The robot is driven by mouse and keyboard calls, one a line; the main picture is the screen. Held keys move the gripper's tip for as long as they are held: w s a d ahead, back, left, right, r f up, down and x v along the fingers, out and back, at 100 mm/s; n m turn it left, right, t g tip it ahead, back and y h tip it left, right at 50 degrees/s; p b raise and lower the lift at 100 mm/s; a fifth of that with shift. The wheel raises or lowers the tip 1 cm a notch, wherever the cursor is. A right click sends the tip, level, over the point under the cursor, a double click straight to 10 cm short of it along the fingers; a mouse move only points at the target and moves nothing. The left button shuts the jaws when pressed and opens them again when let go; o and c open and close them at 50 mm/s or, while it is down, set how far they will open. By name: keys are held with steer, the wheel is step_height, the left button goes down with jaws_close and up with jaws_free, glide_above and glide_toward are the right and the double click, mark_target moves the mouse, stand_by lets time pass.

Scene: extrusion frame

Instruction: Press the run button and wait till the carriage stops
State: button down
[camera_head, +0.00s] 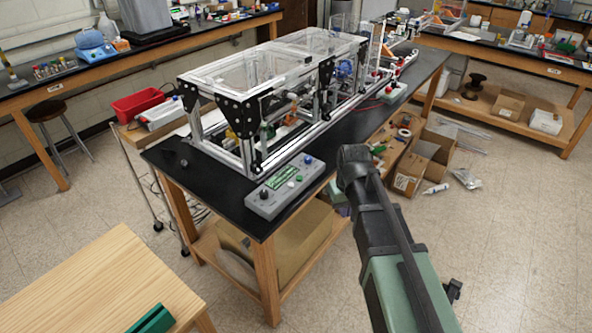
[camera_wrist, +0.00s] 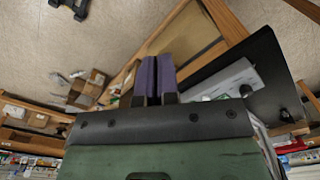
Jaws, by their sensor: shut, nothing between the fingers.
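A grey control box (camera_head: 272,196) sits on the near end of the black bench, with a small green display, a black knob, a blue button (camera_head: 308,160) and a green button (camera_head: 299,178). I cannot read which button is run. The extrusion frame (camera_head: 247,140) stands behind the box; its carriage cannot be made out clearly. My gripper (camera_wrist: 157,62) is shut and empty, its purple fingers together in the wrist view. The box also shows in the wrist view (camera_wrist: 240,76), right of the fingers and apart from them. In the head view my arm ends right of the box; its fingers are hidden.
The black bench (camera_head: 222,190) has bare top left of the box. A second grey box with red buttons (camera_head: 392,92) sits farther back. Cardboard boxes (camera_head: 425,155) stand on the floor at right. A wooden table (camera_head: 90,290) is at lower left.

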steer(key=w+a+r+n+p, duration=0.1)
steer(key=w+a+r+n, duration=0.1)
steer(key=w+a+n, duration=0.6)
steer(key=w+a+r+n+p, duration=0.1)
steer(key=w+a+n, duration=0.25)
steer(key=w, duration=0.85)
steer(key=n, duration=1.4)
glide_above(299, 178)
steer(key=shift+r+n, duration=0.15)
steer(key=shift+n, duration=0.1)
step_height(299, 178, down, 14)
steer(key=b, duration=1.4)
